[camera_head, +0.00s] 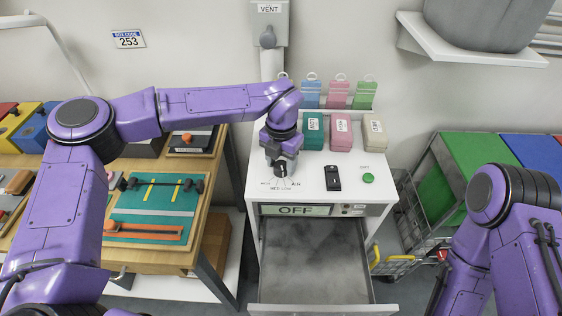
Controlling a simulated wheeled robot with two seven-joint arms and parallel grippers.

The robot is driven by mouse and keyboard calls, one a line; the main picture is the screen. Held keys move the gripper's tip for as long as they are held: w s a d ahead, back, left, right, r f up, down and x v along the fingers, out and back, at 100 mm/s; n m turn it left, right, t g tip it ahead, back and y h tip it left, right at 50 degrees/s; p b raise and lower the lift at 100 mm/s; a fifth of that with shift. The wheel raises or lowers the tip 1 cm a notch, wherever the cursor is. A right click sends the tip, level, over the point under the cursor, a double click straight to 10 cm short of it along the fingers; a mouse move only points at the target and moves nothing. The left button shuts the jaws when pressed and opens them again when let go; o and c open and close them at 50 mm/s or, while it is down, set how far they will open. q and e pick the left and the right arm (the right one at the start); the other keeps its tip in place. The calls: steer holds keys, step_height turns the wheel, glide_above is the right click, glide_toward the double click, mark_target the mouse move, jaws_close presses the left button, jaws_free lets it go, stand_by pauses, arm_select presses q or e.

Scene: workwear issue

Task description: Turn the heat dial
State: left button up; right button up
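The heat dial (281,171) is a small dark knob on the white cabinet top, ringed by printed setting labels, with AIR at its right. My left gripper (281,163) points down right at the dial and hides much of it. I cannot tell whether its fingers are closed on the knob or only around it. The display (296,210) on the cabinet front reads OFF. My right arm comes in at the lower right, and its gripper is out of view.
A black rocker switch (332,178) and green button (368,177) are right of the dial. Green, pink and beige packs (341,134) stand behind. Below, a grey drawer (312,262) is open and empty. A workbench (150,259) is left, a wire cart (430,195) right.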

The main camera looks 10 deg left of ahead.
mark_target(282, 165)
arm_select(q)
steer(key=shift+o, duration=0.6)
steer(key=shift+r, duration=0.45)
step_height(282, 165, up, 10)
steer(key=b, duration=0.2)
steer(key=shift+f, duration=0.2)
